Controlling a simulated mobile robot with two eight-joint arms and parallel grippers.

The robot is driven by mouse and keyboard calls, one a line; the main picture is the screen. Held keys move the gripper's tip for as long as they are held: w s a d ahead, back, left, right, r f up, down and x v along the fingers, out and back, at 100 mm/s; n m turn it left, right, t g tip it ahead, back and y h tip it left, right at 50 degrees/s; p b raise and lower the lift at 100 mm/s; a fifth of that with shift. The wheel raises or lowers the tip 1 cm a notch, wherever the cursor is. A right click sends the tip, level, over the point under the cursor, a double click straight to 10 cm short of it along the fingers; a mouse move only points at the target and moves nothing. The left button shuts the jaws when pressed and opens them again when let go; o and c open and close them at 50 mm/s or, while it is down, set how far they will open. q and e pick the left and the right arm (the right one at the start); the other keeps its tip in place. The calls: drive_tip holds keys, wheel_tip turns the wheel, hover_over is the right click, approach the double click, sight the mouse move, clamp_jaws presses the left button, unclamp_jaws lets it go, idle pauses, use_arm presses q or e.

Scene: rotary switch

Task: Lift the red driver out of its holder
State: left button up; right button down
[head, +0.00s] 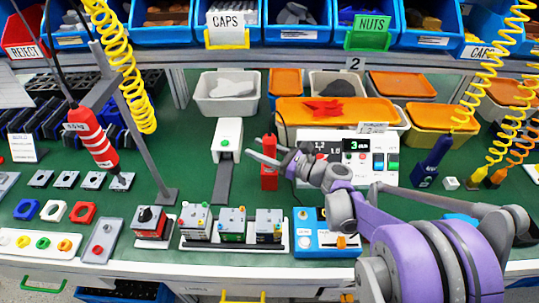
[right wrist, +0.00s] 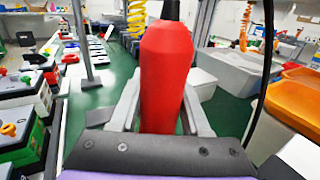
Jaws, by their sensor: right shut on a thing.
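The red driver (head: 269,178) stands upright at the middle of the green bench, left of the white instrument box. My right gripper (head: 257,149) reaches it from the right, its fingers around the upper part. In the right wrist view the red driver (right wrist: 167,75) fills the space between the two grey fingers, with its dark top end at the upper edge. The right gripper (right wrist: 162,112) is shut on it. The driver's lower end is hidden in the wrist view, and I cannot make out a separate holder. My left gripper is not in view.
A white dispenser (head: 227,138) stands just left of the driver. Switch units (head: 232,222) line the front. An orange-lidded bin (head: 310,112) stands behind.

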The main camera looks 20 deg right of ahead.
wheel_tip(320, 180, up, 10)
drive_tip(key=p, duration=0.2)
idle(0.5)
drive_tip(key=c, duration=1.1)
unclamp_jaws()
clamp_jaws()
